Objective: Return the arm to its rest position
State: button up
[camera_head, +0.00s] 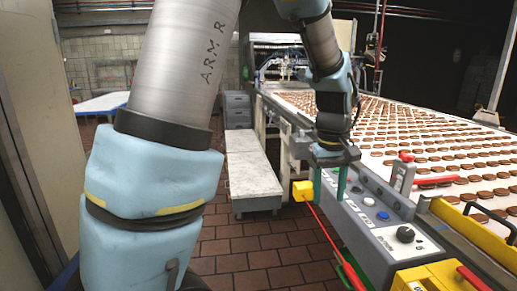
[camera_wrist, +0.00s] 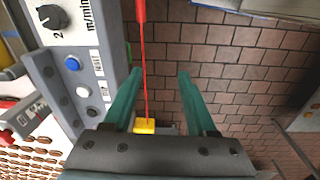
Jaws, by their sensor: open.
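My gripper (camera_head: 329,192) hangs at the end of my arm, beside the near edge of the grey control panel in the head view. Its two green fingers point down and stand apart. In the wrist view my gripper (camera_wrist: 159,75) is open, with brick floor showing between its fingers and nothing held. A red cord (camera_wrist: 146,45) runs through the picture between the fingers to a yellow block (camera_wrist: 145,126). I cannot tell how far the cord is from the fingers. My upper arm fills much of the left of the head view.
The grey control panel (camera_head: 385,235) has a black knob (camera_head: 405,234) and a blue button (camera_head: 383,215). Behind it a white conveyor (camera_head: 375,158) carries many brown round biscuits. A low pale bench (camera_head: 252,175) stands left of my gripper. The brick floor (camera_head: 250,262) between is clear.

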jog(key=s+a+f, duration=0.1)
jog(key=a, duration=1.2)
jog(key=s+a+f+m+t, duration=0.1)
jog(key=a+f, duration=0.1)
jog(key=a, duration=1.1)
jog(key=shift+s+f+m, duration=0.2)
jog(key=shift+s+m, duration=0.1)
